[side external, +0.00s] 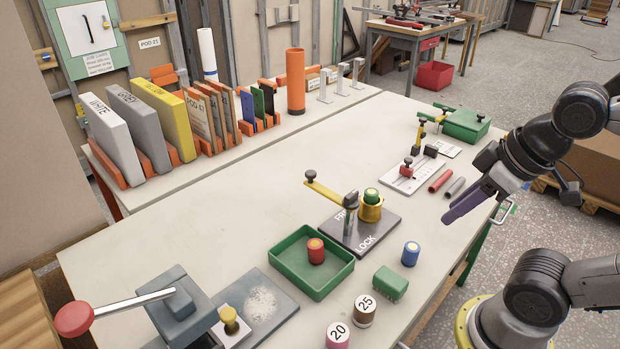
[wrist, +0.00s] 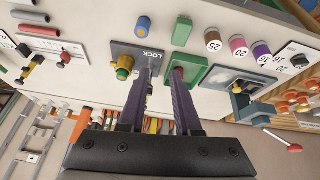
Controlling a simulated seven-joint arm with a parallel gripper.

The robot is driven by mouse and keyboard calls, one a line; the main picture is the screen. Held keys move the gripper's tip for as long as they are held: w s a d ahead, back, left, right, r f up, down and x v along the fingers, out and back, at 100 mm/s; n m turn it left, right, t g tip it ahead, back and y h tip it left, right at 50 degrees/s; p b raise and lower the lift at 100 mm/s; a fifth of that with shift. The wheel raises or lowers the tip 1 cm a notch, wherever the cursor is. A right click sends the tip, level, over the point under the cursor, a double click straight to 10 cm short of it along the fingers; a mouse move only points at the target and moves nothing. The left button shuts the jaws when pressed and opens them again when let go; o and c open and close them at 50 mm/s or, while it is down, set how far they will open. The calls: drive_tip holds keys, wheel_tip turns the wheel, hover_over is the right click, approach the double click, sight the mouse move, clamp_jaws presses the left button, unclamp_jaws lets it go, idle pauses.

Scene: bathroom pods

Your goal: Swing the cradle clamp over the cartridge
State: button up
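The cartridge (side external: 371,196) has a green top and sits upright in a yellow cradle (side external: 371,212) on a dark plate (side external: 372,238) marked FREE and LOCK. The clamp is a yellow arm (side external: 328,191) on a post beside the cradle. It points to the upper left, away from the cartridge, with a black knob at its outer end. The cartridge also shows in the wrist view (wrist: 122,73), where the clamp arm is largely hidden behind a finger. My gripper (side external: 462,206) has purple fingers and is above the table's right edge, well apart from the clamp. In the wrist view its fingers (wrist: 162,76) are apart with nothing between them.
A green tray (side external: 290,268) with a red cartridge (side external: 316,251) is left of the plate. A blue cartridge (side external: 411,254) and a green block (side external: 390,283) stand in front. A white plate with a red slider (side external: 407,172) lies behind. The table's middle left is clear.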

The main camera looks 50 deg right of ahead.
drive_tip(key=r, duration=0.1)
drive_tip(key=r+n, duration=0.1)
drive_tip(key=r, duration=0.1)
drive_tip(key=w+d+r+n, duration=0.1)
drive_tip(key=shift+w+r+h, duration=0.1)
drive_tip(key=shift+r+h, duration=0.2)
drive_tip(key=shift+r, duration=0.1)
clamp_jaws()
drive_tip(key=w+r+n+g+h, duration=0.1)
drive_tip(key=w+r+n+g, duration=0.1)
drive_tip(key=w+r+n, duration=0.65)
drive_tip(key=w+a+r+n+g+h, duration=0.1)
drive_tip(key=w+a+r+g, duration=0.1)
drive_tip(key=w, duration=1.3)
drive_tip(key=w+a+f+n+g, duration=0.1)
drive_tip(key=w+a+f, duration=0.3)
drive_tip(key=w+f, duration=0.2)
drive_tip(key=w+a+f+n+g+h, duration=0.1)
drive_tip(key=w+a+f, duration=0.3)
drive_tip(key=f, duration=0.5)
drive_tip(key=shift+w+a+n+h, duration=0.3)
drive_tip(key=shift+w+a+n, duration=0.1)
drive_tip(key=shift+w, duration=0.55)
